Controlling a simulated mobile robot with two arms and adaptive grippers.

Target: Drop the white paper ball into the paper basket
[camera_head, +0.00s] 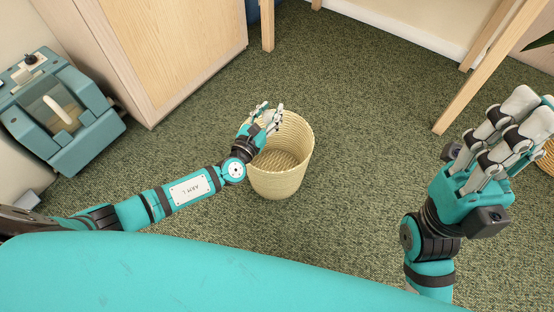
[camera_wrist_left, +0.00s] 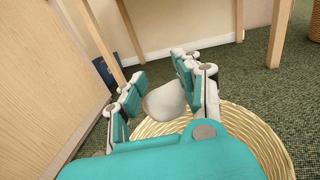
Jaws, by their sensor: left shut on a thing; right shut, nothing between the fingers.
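The white paper ball (camera_wrist_left: 166,101) sits between the fingers of my left gripper (camera_wrist_left: 160,90) in the left wrist view. In the head view, my left gripper (camera_head: 268,116) is shut on it, over the far rim of the paper basket, and the ball is hard to make out there. The paper basket (camera_head: 278,182) is a round, cream woven bin standing upright on the floor. Its inside looks empty where visible. Its rim (camera_wrist_left: 262,140) shows below the ball in the left wrist view. My right gripper (camera_head: 510,130) is shut and empty at the right, away from the basket.
A light wooden cabinet (camera_head: 165,45) stands at the upper left, near my left gripper. A teal machine (camera_head: 62,110) is at the far left. Wooden legs (camera_head: 470,80) stand at the upper right. Green carpet (camera_head: 365,120) is clear around the basket.

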